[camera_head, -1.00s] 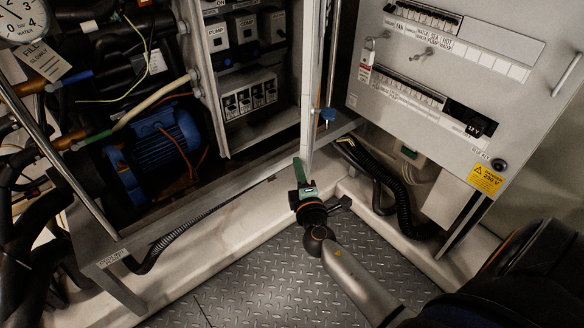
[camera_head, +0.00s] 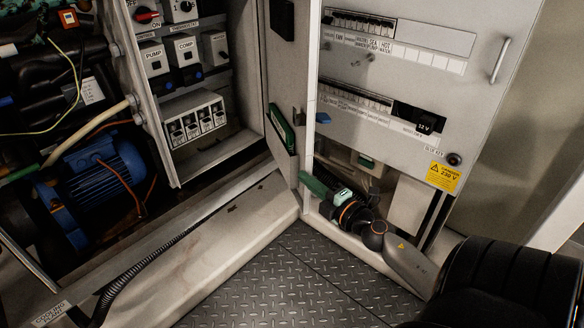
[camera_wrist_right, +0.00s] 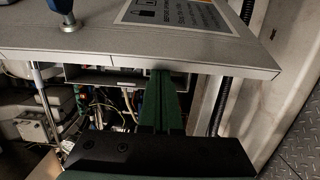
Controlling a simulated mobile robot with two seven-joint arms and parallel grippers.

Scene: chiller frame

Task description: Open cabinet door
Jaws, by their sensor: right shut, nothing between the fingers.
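The cabinet door (camera_head: 311,75) is a grey panel seen nearly edge-on in the head view. It stands swung out between the open cabinet bay on the left and the switch panel on the right, and its inner side shows. A blue knob (camera_head: 323,117) sits at its edge; in the wrist view the knob (camera_wrist_right: 62,14) is at top left. My right gripper (camera_head: 308,180) has green fingers, shut and empty, by the door's lower edge. In the wrist view its fingers (camera_wrist_right: 157,78) reach to the panel's edge; contact is hard to tell. My left gripper is not in view.
The bay holds PUMP and COMP switches (camera_head: 168,55) and a blue motor (camera_head: 100,180). The switch panel (camera_head: 400,75) with a yellow danger label (camera_head: 443,176) stands to the right. A pale frame sill (camera_head: 215,240) borders the open chequered floor (camera_head: 300,280).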

